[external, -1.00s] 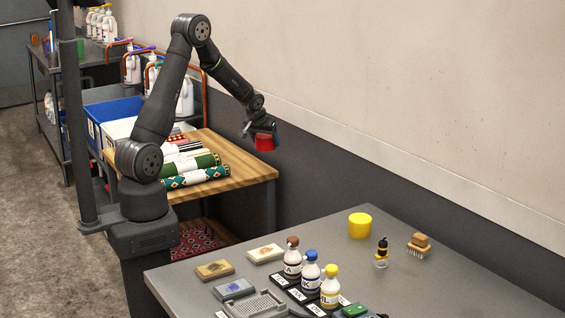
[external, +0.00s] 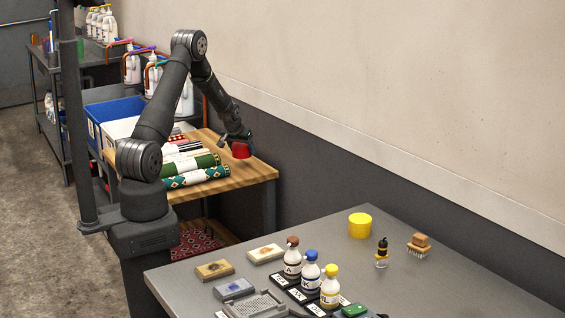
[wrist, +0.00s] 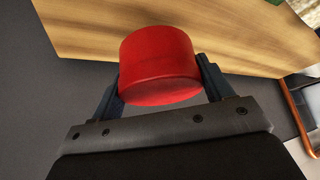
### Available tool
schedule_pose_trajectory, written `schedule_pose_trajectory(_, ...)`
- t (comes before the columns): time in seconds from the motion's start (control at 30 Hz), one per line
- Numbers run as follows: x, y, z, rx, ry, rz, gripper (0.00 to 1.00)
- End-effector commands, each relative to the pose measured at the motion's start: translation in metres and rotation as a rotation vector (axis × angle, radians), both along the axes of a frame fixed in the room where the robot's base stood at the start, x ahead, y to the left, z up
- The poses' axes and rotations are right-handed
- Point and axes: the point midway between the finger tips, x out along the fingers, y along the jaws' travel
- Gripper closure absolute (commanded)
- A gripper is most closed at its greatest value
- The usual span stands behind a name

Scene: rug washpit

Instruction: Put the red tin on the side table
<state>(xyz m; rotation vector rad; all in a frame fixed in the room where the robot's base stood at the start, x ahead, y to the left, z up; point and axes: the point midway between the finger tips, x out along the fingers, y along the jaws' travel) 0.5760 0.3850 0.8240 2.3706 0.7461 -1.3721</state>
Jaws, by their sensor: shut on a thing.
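The red tin (external: 241,151) is a short round can held in my gripper (external: 236,140) at the right side of the wooden side table (external: 256,171). In the wrist view the red tin (wrist: 159,64) sits between the two dark fingers of my gripper (wrist: 160,80), which are shut on its sides. The wooden top of the side table (wrist: 245,35) shows behind the tin. I cannot tell whether the tin touches the tabletop or hangs just above it.
Rolled rugs (external: 196,170) lie on the side table left of the tin, with a blue bin (external: 112,112) behind. The table's front right corner is clear. A grey table (external: 330,240) in front holds a yellow tin (external: 360,225), several bottles and brushes.

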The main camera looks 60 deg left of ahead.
Motion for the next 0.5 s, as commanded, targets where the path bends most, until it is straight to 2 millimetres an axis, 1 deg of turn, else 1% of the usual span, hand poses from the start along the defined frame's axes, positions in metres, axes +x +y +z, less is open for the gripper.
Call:
schedule_pose_trajectory(0.03,0.000,0.004,-0.002,-0.001,-0.001,0.002,0.52)
schedule_pose_trajectory(0.17,-0.001,0.006,-0.009,-0.001,0.001,0.000,0.52)
schedule_pose_trajectory(0.4,0.000,0.005,-0.041,-0.001,0.001,0.000,0.52)
schedule_pose_trajectory(0.5,0.000,0.005,-0.044,0.001,-0.001,0.000,0.52)
